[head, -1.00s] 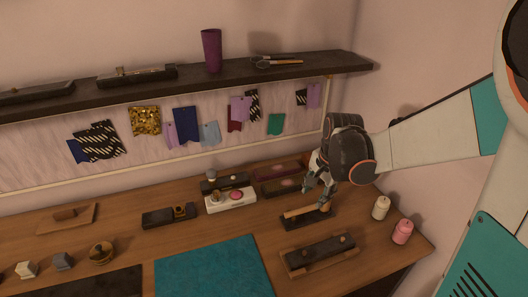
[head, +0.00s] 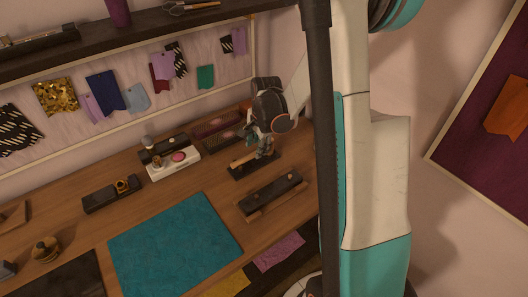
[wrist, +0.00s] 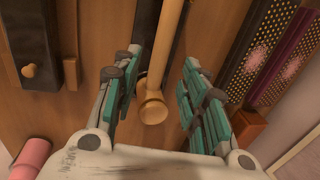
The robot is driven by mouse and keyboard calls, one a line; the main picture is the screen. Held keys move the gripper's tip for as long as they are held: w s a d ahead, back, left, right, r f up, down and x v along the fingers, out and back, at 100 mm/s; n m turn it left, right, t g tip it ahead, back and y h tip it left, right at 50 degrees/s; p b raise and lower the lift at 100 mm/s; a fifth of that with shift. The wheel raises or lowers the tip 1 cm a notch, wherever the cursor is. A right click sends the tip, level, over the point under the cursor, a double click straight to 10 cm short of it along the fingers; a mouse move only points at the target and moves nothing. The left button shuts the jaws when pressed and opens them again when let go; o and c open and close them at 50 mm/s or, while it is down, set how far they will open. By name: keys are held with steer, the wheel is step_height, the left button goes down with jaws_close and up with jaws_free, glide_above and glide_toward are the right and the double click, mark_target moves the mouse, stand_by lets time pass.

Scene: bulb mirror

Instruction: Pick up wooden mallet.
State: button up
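The wooden mallet (head: 241,161) lies along a dark block (head: 262,169) at the right part of the workbench in the head view. In the wrist view the mallet's pale handle (wrist: 166,45) runs away from me, with its round wooden end (wrist: 152,107) nearer. My gripper (wrist: 162,60) is open, with its teal-and-grey fingers apart on either side of the handle. The left finger looks closer to the handle, and whether it touches cannot be told. In the head view my gripper (head: 262,149) is at the mallet's right end and hides part of it.
A dark tray with a knob (head: 271,194) lies in front of the block. A white box (head: 172,165) and dark patterned cases (head: 218,124) stand behind. A pink spool (wrist: 30,158) is near the gripper's left in the wrist view. A teal mat (head: 174,250) covers the bench front.

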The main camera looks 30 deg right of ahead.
mark_target(253, 155)
steer(key=shift+w+a+f+b, duration=0.15)
steer(key=shift+f+b, duration=0.5)
steer(key=shift+f, duration=0.7)
steer(key=shift+w+f+b, duration=0.25)
steer(key=shift+f+b, duration=0.4)
steer(key=shift+f, duration=0.65)
jaws_close()
